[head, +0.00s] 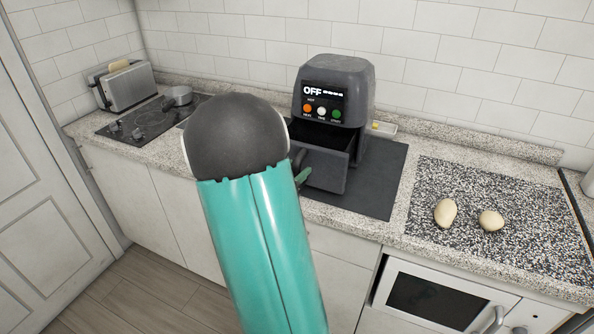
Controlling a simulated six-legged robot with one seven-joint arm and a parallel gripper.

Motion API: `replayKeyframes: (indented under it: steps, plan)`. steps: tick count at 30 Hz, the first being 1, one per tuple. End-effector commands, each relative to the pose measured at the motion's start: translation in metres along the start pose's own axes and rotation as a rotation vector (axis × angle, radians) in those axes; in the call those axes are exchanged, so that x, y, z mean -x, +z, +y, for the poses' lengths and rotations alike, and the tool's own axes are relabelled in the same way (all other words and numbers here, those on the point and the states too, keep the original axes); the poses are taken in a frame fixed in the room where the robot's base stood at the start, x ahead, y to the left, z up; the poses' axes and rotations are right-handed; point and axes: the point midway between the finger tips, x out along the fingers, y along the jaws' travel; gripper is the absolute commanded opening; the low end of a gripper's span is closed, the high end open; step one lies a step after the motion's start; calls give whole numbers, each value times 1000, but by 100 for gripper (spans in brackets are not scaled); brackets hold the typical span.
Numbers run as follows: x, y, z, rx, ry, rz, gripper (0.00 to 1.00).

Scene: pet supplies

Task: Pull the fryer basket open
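The dark grey air fryer (335,88) stands on a dark mat on the counter, its display reading OFF above orange, white and green buttons. Its fryer basket (325,165) is slid partly out at the front, and its open top shows. My arm crosses in front and hides most of the handle side. A small part of my gripper (302,176) shows at the basket's front left, close to the handle. Whether its fingers are closed around the handle is hidden.
The dark mat (385,180) extends right of the fryer. Two potato-like items (445,213) lie on a speckled board (510,250) at right. A toaster (125,85) and a small pot (178,96) by the cooktop (135,125) are at left. A white oven (425,298) sits below.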

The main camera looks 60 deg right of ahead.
Motion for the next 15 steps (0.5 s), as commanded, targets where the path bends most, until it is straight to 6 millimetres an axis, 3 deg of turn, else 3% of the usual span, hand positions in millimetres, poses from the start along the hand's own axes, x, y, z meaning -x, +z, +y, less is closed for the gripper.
replayKeyframes:
  steps: [10,15]
  plan:
    - [2,-1,-2,1,-1,2,42]
    - [23,-1,-1,1,2,3,42]
